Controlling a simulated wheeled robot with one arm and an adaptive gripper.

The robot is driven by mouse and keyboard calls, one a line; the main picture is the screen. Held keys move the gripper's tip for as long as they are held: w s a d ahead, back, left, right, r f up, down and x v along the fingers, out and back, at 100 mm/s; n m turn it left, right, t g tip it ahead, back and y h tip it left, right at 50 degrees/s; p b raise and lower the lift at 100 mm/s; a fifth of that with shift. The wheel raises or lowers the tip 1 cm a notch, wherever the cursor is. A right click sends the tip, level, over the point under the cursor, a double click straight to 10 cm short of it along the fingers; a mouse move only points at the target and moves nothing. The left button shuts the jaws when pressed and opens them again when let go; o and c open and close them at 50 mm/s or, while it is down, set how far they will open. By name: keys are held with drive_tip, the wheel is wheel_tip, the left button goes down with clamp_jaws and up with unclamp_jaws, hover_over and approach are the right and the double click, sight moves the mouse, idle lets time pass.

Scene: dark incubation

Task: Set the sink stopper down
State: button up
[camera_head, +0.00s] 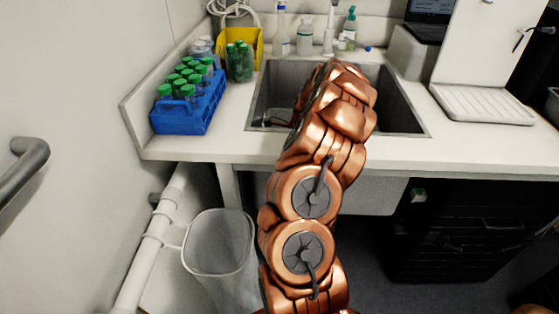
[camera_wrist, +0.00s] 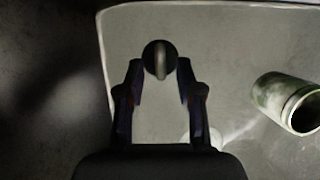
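The sink stopper, a small dark round piece with a pale upright grip, shows in the wrist view (camera_wrist: 160,60). It lies at the fingertips of my gripper (camera_wrist: 160,77). The two dark fingers stand apart on either side of it, with a narrow gap at each side, so my gripper looks open. Whether the stopper rests on the pale surface below cannot be told. In the head view my copper arm reaches over the sink (camera_head: 408,116) and hides my gripper and the stopper.
A cylindrical vessel (camera_wrist: 288,101) lies on the right in the wrist view. A blue rack (camera_head: 184,121) of green-capped tubes and a yellow container (camera_head: 250,50) stand left of the sink. Bottles (camera_head: 305,38) stand behind it. A clear bin (camera_head: 218,262) stands below the counter (camera_head: 190,147).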

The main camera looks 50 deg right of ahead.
drive_tip(key=v, duration=1)
idle(0.3)
